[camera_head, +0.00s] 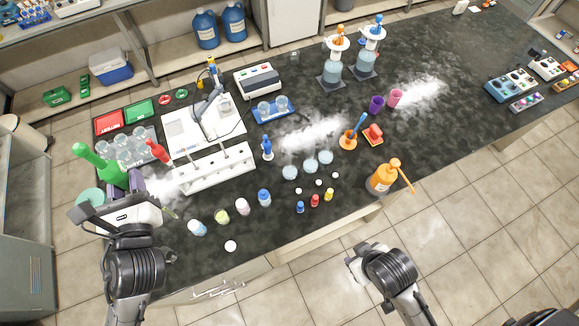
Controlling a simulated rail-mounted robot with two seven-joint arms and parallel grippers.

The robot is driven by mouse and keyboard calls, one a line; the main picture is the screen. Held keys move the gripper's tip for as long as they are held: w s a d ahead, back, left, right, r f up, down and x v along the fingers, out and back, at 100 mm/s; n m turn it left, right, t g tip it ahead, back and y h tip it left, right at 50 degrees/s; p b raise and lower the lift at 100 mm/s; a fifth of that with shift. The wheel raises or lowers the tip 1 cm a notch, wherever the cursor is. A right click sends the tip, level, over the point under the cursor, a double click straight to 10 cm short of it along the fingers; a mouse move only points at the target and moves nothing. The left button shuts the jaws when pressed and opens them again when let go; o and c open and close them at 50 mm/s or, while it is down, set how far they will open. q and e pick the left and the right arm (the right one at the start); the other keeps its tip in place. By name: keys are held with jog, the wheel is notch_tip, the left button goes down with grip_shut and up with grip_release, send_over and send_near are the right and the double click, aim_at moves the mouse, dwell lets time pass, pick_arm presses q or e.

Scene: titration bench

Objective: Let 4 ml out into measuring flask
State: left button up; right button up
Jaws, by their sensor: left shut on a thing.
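My left gripper (128,184) is at the bench's left end, shut on a green bottle-like thing (100,166) with a narrow neck that tilts up to the left. The gripper hides its lower part. Several clear glass vessels (128,146) stand in a rack just behind it; I cannot tell which is the measuring flask.
A white rack (215,170) and a white stand base (190,128) are right of my left gripper. Several small bottles line the front edge. Two dispenser bottles (335,66) stand at the back.

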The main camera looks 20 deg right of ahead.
pick_arm(q)
jog(key=w+d+f+m+h+b, duration=0.25)
jog(key=w+d, duration=0.25)
jog(key=d, duration=0.8)
jog(key=w+d+f+m+g+h+b, duration=0.1)
jog(key=w+d+f+h, duration=0.2)
jog(key=d, duration=1)
jog(key=w+d+f+m+h+b, duration=0.1)
jog(key=w+d+f+h, duration=0.15)
jog(key=w+d, duration=0.7)
jog(key=s+d+f+y+b, duration=0.1)
jog(key=s+d+f+b, duration=0.1)
jog(key=f, duration=0.3)
jog(key=shift+s+d+b, duration=0.3)
jog(key=shift+s+b, duration=0.05)
jog(key=shift+s, duration=0.35)
jog(key=shift+f+b, duration=0.6)
jog(key=shift+f, duration=0.45)
